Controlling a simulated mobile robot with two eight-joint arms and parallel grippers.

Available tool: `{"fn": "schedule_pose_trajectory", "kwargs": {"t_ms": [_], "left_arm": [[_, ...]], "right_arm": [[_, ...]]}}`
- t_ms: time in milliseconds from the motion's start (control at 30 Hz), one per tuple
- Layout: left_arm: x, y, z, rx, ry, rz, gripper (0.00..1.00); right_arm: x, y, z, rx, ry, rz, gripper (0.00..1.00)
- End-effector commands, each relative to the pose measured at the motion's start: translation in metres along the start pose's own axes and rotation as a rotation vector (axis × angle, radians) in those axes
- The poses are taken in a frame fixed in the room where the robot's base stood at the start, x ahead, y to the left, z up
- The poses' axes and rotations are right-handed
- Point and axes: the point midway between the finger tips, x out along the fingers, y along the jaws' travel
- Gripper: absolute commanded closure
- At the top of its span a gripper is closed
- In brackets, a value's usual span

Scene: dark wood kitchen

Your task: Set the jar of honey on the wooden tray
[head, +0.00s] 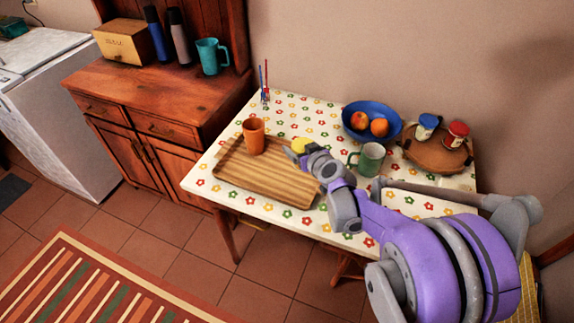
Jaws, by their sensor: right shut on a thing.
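The wooden tray (262,184) lies on the flowered tablecloth at the table's front left, with an orange cup standing on its back part. My right gripper (298,152) reaches in from the right and is shut at the tray's back right edge. A small yellow thing (301,145) shows at its fingers, which I take to be the lid of the jar of honey; most of its body is hidden by the gripper. I cannot tell whether it touches the tray. My left gripper is not in view.
The orange cup (253,136) stands on the tray. A green mug (371,160) stands right of my gripper. Behind are a blue fruit bowl (352,128) and a round wooden board (426,158) with two lidded jars. The tray's middle and front are clear.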

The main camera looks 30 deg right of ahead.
Motion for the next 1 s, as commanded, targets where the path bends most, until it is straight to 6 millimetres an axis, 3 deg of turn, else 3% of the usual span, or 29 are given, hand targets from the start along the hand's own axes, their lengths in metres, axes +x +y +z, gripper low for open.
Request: {"fn": "schedule_pose_trajectory", "kwargs": {"t_ms": [33, 500, 867, 900, 1000], "left_arm": [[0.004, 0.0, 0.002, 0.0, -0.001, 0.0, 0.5], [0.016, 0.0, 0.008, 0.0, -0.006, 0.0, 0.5], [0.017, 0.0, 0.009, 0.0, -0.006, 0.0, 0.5], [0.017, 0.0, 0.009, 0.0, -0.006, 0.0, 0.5], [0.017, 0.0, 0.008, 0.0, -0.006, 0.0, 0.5]], "right_arm": [[0.004, 0.0, 0.01, 0.0, 0.0, 0.0, 0.97], [0.023, 0.0, 0.056, 0.0, 0.0, 0.0, 0.97], [0.024, 0.0, 0.059, 0.0, 0.0, 0.0, 0.97], [0.024, 0.0, 0.059, 0.0, 0.0, 0.0, 0.12], [0.024, 0.0, 0.058, 0.0, 0.0, 0.0, 0.0]]}}
